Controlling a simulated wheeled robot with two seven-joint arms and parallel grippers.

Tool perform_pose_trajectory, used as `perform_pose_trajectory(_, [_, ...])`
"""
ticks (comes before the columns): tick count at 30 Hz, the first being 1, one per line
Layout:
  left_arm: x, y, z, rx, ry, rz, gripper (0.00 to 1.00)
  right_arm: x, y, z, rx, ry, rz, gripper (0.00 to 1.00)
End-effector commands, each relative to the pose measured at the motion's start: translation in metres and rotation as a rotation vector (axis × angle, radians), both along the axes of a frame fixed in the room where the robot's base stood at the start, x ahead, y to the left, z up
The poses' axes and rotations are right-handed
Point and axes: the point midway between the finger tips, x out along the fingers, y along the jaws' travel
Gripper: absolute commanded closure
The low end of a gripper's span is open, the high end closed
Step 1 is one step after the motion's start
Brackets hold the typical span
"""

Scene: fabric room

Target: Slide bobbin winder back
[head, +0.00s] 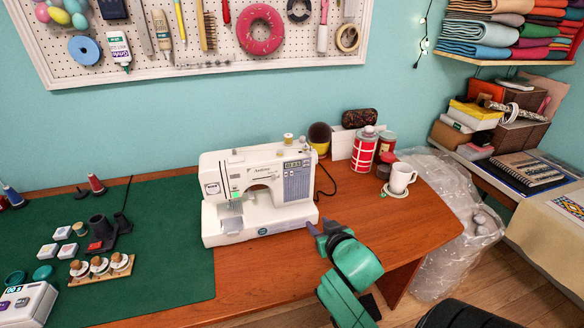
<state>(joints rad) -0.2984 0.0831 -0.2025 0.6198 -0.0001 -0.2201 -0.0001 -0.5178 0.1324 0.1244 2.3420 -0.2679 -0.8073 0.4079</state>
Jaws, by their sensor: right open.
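The white sewing machine (258,192) stands upright on the wooden table, with a lit green spot on its front. Small spool-like parts (288,138) stick up from its top right, and a small part (303,140) sits beside them; I cannot tell for sure which is the bobbin winder. My right gripper (317,231) is open and empty, low at the machine's lower right corner, well below those top parts. I cannot tell whether it touches the machine. My left gripper is out of view.
A white mug (400,178), a red patterned tin (364,149) and a white box (343,143) stand right of the machine. A green mat (160,268) with several small items, including a dark device (101,229), lies left. The table's front right is clear.

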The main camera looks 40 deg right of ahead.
Motion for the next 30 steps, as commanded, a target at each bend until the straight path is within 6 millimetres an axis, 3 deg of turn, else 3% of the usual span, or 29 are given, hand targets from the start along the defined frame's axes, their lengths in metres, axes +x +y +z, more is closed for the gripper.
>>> perform_pose_trajectory(3, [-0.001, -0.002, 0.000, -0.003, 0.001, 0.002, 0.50, 0.014, -0.027, 0.059, -0.048, -0.260, -0.027, 0.57])
perform_pose_trajectory(6, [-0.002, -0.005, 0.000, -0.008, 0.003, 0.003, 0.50, 0.018, -0.036, 0.094, -0.075, -0.411, -0.012, 0.57])
perform_pose_trajectory(8, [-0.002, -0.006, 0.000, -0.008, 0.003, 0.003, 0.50, 0.019, -0.037, 0.105, -0.082, -0.457, -0.002, 0.57])
perform_pose_trajectory(14, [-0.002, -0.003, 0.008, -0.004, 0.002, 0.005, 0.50, 0.045, -0.046, 0.112, -0.085, -0.471, 0.004, 0.57])
perform_pose_trajectory(24, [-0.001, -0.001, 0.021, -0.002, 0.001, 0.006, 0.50, 0.129, -0.075, 0.111, -0.082, -0.470, 0.003, 0.57])
perform_pose_trajectory(30, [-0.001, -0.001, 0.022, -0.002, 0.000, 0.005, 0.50, 0.154, -0.084, 0.108, -0.082, -0.467, 0.003, 0.57])
